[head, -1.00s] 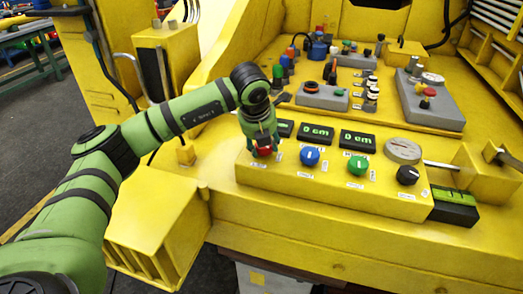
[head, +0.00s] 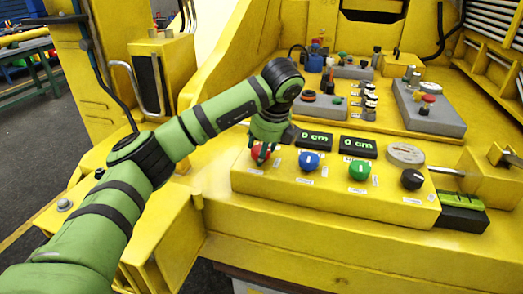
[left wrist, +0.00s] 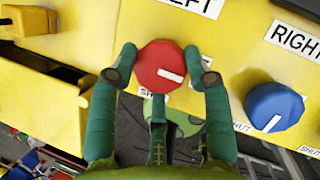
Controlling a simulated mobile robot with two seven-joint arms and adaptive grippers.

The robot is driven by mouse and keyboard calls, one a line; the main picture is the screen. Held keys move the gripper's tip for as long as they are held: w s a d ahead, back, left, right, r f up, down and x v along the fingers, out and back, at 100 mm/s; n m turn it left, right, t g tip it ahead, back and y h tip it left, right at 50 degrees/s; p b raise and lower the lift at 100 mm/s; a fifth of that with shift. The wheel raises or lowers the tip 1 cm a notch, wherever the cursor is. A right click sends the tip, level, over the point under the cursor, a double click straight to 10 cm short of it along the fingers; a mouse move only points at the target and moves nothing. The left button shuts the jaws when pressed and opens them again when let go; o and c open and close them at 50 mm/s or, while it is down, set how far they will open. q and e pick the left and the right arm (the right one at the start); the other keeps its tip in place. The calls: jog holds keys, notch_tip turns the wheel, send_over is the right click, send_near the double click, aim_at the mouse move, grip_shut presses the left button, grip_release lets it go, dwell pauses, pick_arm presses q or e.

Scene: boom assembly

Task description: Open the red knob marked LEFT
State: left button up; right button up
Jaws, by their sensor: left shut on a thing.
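The red knob (head: 261,154) sits at the left end of the yellow control panel (head: 330,188), below my left gripper (head: 266,146). In the left wrist view the red knob (left wrist: 161,66) has a white pointer line on its lower right part. A label ending in "FT" is above it and a partly covered "SHUT" label is below left. My right gripper is not in view.
To the right on the panel are a blue knob (head: 309,161), a green knob (head: 360,170) and a black knob (head: 412,179). Displays reading "0 cm" (head: 358,147) stand behind them. The blue knob also shows in the left wrist view (left wrist: 274,107), beside a "RIGHT" label.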

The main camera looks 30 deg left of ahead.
pick_arm(q)
jog(key=shift+w+a+r+n, duration=0.15)
jog(key=shift+w+r+n, duration=0.05)
jog(key=shift+r+n, duration=0.2)
jog(key=o, duration=0.9)
jog(key=shift+o, duration=1.1)
jog(key=shift+f, duration=0.25)
jog(key=v, duration=1.2)
jog(key=shift+f, duration=0.1)
